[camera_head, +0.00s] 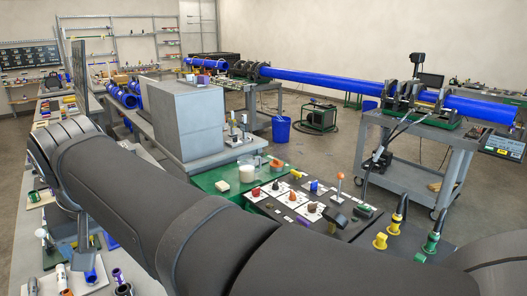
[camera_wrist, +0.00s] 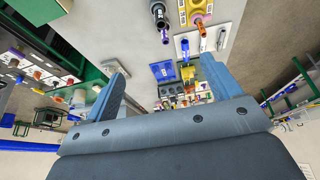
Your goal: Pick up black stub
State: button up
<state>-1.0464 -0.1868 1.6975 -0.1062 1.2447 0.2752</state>
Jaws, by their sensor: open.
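My gripper (camera_wrist: 163,70) is open in the wrist view, its two blue-grey fingers wide apart with nothing held between them. In the head view it hangs at the left below my wrist, partly hidden by my arm. A black cylindrical piece (camera_wrist: 158,14) shows at the top of the wrist view, beyond the fingertips, near a small purple tube. A black round piece also shows at the lower left of the head view (camera_head: 123,289), near a purple tube. I cannot tell for certain which black piece is the stub.
A blue block (camera_wrist: 163,70) and several small dark fittings lie between the fingers' lines of view. A yellow fitting (camera_wrist: 198,10) is close to the black piece. A grey box (camera_head: 182,118) stands behind my arm.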

jog(key=c, duration=0.5)
jog(key=shift+c, duration=0.2)
jog(key=n+g+h, duration=0.3)
jog(key=n, duration=0.3)
send_over(126, 287)
notch_tip(126, 287, down, 12)
notch_tip(126, 287, down, 12)
jog(key=shift+f, duration=0.15)
jog(key=shift+s+a+f, duration=0.15)
jog(key=shift+s+f, duration=0.05)
jog(key=shift+f, duration=1.15)
jog(key=shift+s+a+f, duration=0.15)
jog(key=shift+f, duration=1.15)
